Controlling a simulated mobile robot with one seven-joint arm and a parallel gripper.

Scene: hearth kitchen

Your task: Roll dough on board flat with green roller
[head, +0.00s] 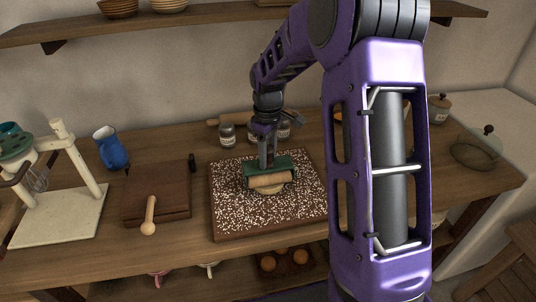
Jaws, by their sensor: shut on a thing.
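The board (310,205) is a brown slab with a white-speckled top in the middle of the counter. The green roller (286,163) has a green frame and a pale wooden cylinder. My gripper (266,158) reaches down from above and is shut on the roller's upright handle. The dough (268,190) is a small pale patch under and in front of the cylinder, near the board's middle. The roller hides most of it, and I cannot tell whether the cylinder touches it.
Small labelled jars (227,134) stand behind the board. A brown wooden box (155,190) with a wooden spoon (149,218) is on the left, near a blue jug (109,148) and a cream stand (75,205). A glass dome (475,150) stands at right.

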